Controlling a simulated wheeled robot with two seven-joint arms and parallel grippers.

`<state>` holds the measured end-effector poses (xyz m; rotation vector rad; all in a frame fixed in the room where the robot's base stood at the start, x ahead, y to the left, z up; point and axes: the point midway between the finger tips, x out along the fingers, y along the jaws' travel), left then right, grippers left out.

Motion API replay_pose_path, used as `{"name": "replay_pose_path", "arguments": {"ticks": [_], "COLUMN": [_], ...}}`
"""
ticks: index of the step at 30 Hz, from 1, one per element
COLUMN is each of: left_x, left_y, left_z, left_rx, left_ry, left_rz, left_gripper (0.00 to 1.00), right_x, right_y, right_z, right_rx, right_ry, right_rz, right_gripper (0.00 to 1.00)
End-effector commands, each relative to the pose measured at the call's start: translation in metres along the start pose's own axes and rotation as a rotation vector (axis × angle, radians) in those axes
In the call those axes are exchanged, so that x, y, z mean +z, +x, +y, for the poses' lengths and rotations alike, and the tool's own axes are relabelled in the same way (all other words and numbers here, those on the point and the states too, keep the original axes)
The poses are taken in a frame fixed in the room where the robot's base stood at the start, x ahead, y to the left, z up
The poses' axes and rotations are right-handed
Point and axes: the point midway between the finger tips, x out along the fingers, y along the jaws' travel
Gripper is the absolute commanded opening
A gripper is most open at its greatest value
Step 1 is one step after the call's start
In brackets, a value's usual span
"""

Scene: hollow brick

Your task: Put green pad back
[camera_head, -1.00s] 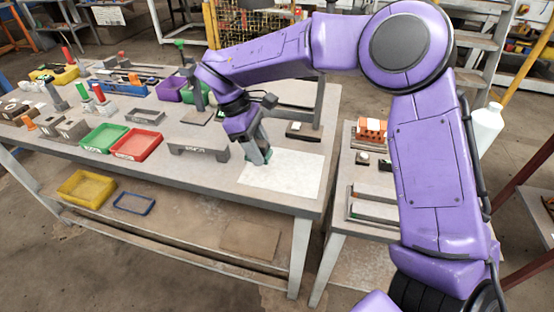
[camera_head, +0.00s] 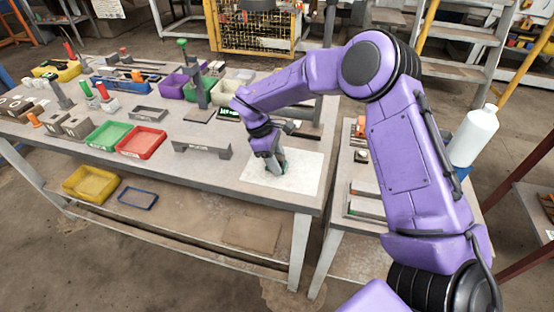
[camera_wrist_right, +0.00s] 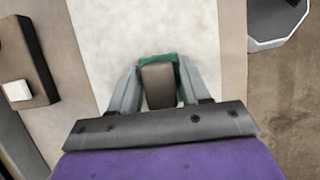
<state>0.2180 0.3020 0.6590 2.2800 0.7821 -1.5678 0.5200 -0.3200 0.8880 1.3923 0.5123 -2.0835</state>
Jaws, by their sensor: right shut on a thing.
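My right gripper (camera_head: 277,168) is low over the white sheet (camera_head: 305,176) near the right front corner of the workbench. In the right wrist view its two fingers (camera_wrist_right: 158,90) are closed on a brown-grey block (camera_wrist_right: 158,86). The green pad (camera_wrist_right: 176,66) shows as a green edge around the far and right sides of that block, between the fingers. The rest of the pad is hidden by the block. I cannot tell whether the pad touches the sheet. My left gripper is not in view.
A grey bracket (camera_head: 203,150) stands left of the sheet, with red (camera_head: 142,142) and green (camera_head: 107,136) trays beyond it. Dark parts lie behind the sheet. A side table with a white bottle (camera_head: 473,135) is at right. The sheet around the gripper is clear.

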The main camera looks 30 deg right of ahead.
Motion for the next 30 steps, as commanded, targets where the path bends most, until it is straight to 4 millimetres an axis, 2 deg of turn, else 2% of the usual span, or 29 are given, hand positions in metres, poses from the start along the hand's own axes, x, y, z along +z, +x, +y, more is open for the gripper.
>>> {"name": "replay_pose_path", "arguments": {"ticks": [1,3,11,14,15,17,24,27,30], "left_x": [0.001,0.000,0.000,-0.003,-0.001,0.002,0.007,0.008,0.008], "left_y": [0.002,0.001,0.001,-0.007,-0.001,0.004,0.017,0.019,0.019], "left_z": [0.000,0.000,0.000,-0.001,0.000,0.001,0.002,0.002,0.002], "left_rx": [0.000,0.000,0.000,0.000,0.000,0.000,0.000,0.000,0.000], "left_ry": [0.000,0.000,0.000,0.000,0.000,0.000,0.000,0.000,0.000], "left_rz": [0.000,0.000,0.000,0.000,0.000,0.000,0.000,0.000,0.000], "left_gripper": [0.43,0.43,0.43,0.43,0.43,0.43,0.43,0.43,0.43], "right_x": [-0.001,0.000,0.000,0.003,0.000,-0.001,-0.001,0.000,0.000], "right_y": [0.002,0.001,0.000,-0.006,-0.008,-0.018,-0.082,-0.103,-0.116], "right_z": [0.000,0.000,0.000,0.000,0.000,0.001,0.000,0.000,0.000], "right_rx": [0.000,0.000,0.000,0.000,0.002,0.004,0.005,0.003,0.002], "right_ry": [0.000,0.000,0.000,0.000,0.001,0.000,0.001,0.001,0.001], "right_rz": [0.000,0.000,0.000,0.000,0.002,0.003,0.003,0.002,0.000], "right_gripper": [0.50,0.72,0.72,0.72,0.72,0.72,0.72,0.72,0.72]}}
